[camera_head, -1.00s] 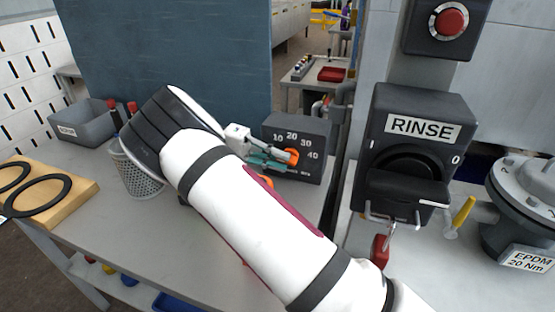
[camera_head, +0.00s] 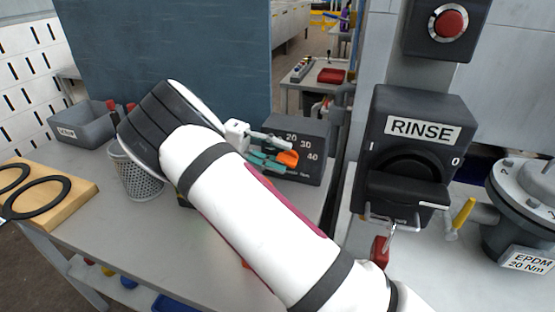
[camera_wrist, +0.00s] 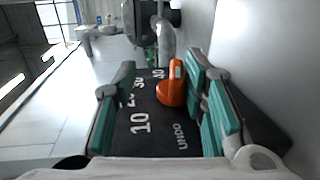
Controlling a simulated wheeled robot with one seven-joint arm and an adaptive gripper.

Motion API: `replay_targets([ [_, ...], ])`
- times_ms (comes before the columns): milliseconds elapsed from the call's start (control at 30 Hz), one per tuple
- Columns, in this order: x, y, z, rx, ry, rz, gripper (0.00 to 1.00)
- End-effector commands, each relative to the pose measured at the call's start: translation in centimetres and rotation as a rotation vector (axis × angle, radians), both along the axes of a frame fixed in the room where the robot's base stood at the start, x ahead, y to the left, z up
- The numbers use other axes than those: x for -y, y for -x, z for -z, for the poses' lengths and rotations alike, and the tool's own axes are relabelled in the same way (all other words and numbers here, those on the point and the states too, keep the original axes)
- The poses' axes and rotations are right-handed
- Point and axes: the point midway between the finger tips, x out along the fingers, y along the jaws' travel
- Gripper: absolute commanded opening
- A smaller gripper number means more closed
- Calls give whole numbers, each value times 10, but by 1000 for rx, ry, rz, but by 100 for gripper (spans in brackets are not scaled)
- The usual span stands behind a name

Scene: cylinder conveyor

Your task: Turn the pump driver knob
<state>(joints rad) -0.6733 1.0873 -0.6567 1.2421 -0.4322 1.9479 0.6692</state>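The pump driver is a dark box (camera_head: 312,136) on the grey bench, its face marked with numbers up to 40. Its orange knob (camera_head: 288,158) sits on that face, partly covered by my fingers in the head view. In the wrist view the orange knob (camera_wrist: 172,90) shows clearly, with its raised grip beside the numbers. My gripper (camera_head: 270,151) is in front of the face with its teal-padded fingers apart. In the wrist view my gripper (camera_wrist: 162,110) is open, the knob lying between the fingers, nearer the right one. Contact with the knob cannot be told.
A black RINSE box (camera_head: 455,105) with a handle stands right of the pump driver, past a post. A mesh cup (camera_head: 140,182) and a grey bin (camera_head: 80,128) stand to the left. A blue panel (camera_head: 170,55) rises behind the bench.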

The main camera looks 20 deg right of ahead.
Motion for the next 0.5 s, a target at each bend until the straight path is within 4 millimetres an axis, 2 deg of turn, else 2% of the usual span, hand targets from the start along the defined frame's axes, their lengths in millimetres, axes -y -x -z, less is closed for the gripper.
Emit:
replay_targets([
  [33, 0, 0, -15, 6, 7, 0, 32],
  [200, 1, 0, -50, 6, 8, 3, 32],
  [300, 0, 0, -64, 4, 11, 2, 32],
  [500, 0, 0, -79, 2, 9, 2, 32],
])
